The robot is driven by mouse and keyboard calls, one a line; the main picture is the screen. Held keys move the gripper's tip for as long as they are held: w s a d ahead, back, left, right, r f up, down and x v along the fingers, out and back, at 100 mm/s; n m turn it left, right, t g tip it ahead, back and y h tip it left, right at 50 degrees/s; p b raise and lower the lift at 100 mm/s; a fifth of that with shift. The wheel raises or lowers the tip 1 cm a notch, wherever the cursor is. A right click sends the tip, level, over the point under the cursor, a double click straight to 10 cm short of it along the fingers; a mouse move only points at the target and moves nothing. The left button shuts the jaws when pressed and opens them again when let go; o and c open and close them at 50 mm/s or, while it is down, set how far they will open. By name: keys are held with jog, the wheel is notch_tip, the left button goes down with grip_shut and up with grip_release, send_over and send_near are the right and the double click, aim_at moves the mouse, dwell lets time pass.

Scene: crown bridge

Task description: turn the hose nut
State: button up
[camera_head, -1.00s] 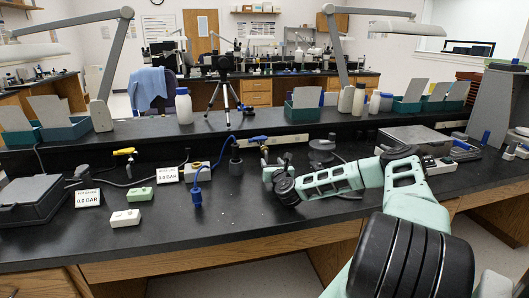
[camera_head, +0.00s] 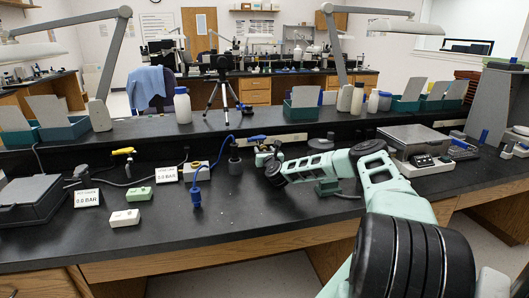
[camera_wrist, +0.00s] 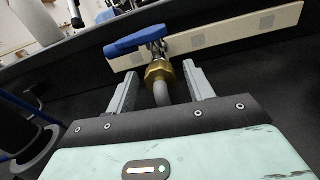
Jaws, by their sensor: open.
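The brass hose nut (camera_wrist: 160,73) sits below a valve with a blue lever (camera_wrist: 150,39) in the wrist view, and a grey hose (camera_wrist: 163,94) runs down from it. My gripper (camera_wrist: 158,78) is open, with one finger on each side of the nut and hose. Gaps show between the fingers and the brass, so nothing is gripped. In the head view, my gripper (camera_head: 263,155) is at the back of the bench, just below the blue lever (camera_head: 257,138). The nut cannot be made out there.
A pale strip (camera_wrist: 215,38) runs behind the valve. Signs reading 0.0 BAR (camera_head: 87,198) and small boxes (camera_head: 125,218) are farther left. The front middle of the bench is clear.

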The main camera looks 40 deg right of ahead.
jog(key=c, duration=1)
jog(key=shift+n+b, duration=0.3)
jog(key=shift+b, duration=0.05)
jog(key=n+b, duration=0.2)
jog(key=shift+f+n, duration=0.15)
jog(key=shift+n, duration=0.15)
jog(key=shift+n+b, duration=1.15)
jog(key=shift+n, duration=1.05)
jog(key=o, duration=1)
